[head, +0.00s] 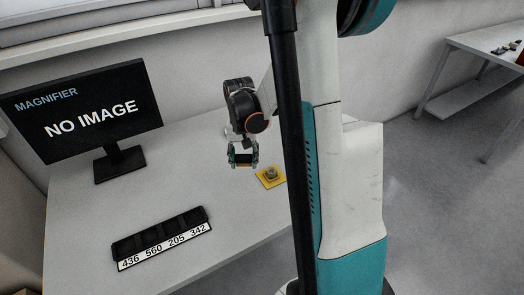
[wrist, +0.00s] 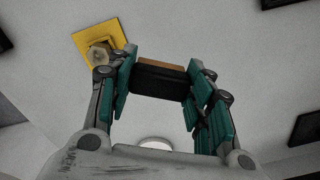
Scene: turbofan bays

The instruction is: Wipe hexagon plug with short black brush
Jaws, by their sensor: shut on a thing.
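My gripper (head: 243,157) hangs above the white table, left of the yellow plate (head: 262,183). It is shut on a short black brush (wrist: 160,80), a small black block with a brown strip along one side, held crosswise between the green finger pads. The hexagon plug (head: 270,174), a small grey-beige piece, sits on the yellow plate. In the wrist view the plug (wrist: 97,54) is at the upper left, just beyond the left finger, which partly covers the plate. The brush is apart from the plug.
A black tray (head: 160,233) with several compartments and a number label lies at the table's front left. A monitor (head: 85,110) reading "NO IMAGE" stands at the back left. The white table (head: 190,185) is bare between them and the plate. Another table (head: 480,45) stands far right.

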